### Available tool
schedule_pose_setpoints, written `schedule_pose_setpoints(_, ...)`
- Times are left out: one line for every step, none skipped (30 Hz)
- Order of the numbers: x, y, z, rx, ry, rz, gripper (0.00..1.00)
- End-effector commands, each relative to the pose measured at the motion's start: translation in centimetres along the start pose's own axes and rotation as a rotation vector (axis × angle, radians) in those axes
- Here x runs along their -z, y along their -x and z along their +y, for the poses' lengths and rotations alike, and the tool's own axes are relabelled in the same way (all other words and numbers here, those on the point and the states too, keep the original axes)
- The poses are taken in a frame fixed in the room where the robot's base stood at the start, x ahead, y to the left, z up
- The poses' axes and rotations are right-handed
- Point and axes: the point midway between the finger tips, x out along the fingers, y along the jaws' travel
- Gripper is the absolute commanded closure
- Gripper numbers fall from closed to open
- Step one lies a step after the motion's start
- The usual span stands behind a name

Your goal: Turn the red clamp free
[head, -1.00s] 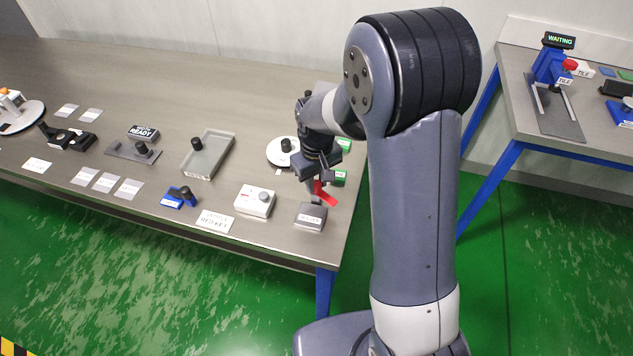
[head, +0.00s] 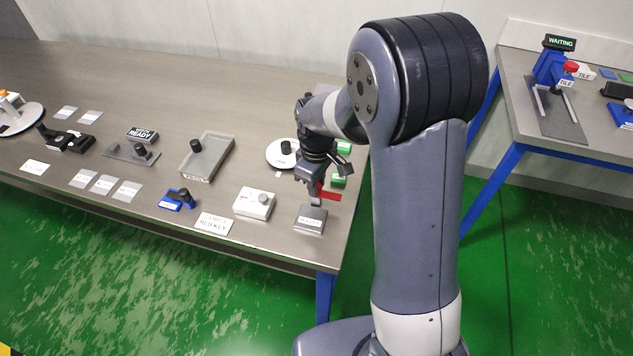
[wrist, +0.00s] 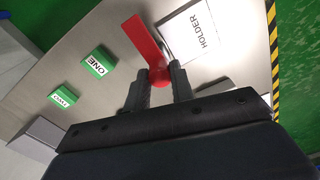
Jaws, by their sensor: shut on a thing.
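The red clamp (head: 330,196) shows as a flat red bar beside my gripper (head: 317,187), near the right end of the long table. In the wrist view, the red clamp (wrist: 143,42) has a long arm that points up and left from a rounded end. My gripper (wrist: 160,88) is shut on that rounded end, with one dark finger on each side. The holder (head: 311,219) is a grey block just in front of the clamp. Its white top, marked HOLDER (wrist: 192,30), lies right of the clamp arm in the wrist view. The clamp's underside is hidden.
Green blocks marked ONE (wrist: 98,65) and TWO (wrist: 63,97) stand near the clamp. The table's right edge is close. A second table (head: 510,110) stands right.

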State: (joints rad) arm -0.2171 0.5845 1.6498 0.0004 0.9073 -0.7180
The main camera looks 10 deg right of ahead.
Motion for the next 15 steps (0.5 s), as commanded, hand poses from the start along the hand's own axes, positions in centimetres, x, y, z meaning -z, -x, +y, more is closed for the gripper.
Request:
schedule_pose_setpoints(0.06,0.08,0.04,-0.002,0.002,0.002,1.0)
schedule_pose_setpoints(0.06,0.09,0.04,-0.002,0.003,0.002,1.0)
schedule_pose_setpoints(0.06,0.09,0.04,-0.002,0.002,0.002,1.0)
schedule_pose_setpoints(0.06,0.09,0.04,-0.002,0.002,0.002,1.0)
schedule_pose_setpoints(0.06,0.09,0.04,-0.002,0.002,0.002,1.0)
schedule_pose_setpoints(0.06,0.09,0.04,-0.002,0.002,0.002,1.0)
schedule_pose_setpoints(0.06,0.09,0.04,-0.002,0.002,0.002,1.0)
schedule_pose_setpoints(0.06,0.09,0.04,-0.002,0.002,0.002,1.0)
schedule_pose_setpoints(0.06,0.09,0.05,-0.002,0.002,0.002,0.76)
schedule_pose_setpoints(0.06,0.09,0.05,-0.002,0.002,0.002,0.73)
schedule_pose_setpoints(0.05,0.09,0.04,-0.002,0.002,0.001,0.71)
schedule_pose_setpoints(0.05,0.08,0.04,-0.002,0.002,0.001,0.67)
schedule_pose_setpoints(0.04,0.07,0.04,-0.002,0.002,0.001,0.65)
schedule_pose_setpoints(0.04,0.07,0.03,-0.001,0.001,0.001,0.62)
schedule_pose_setpoints(0.03,0.06,0.03,-0.001,0.001,0.001,0.59)
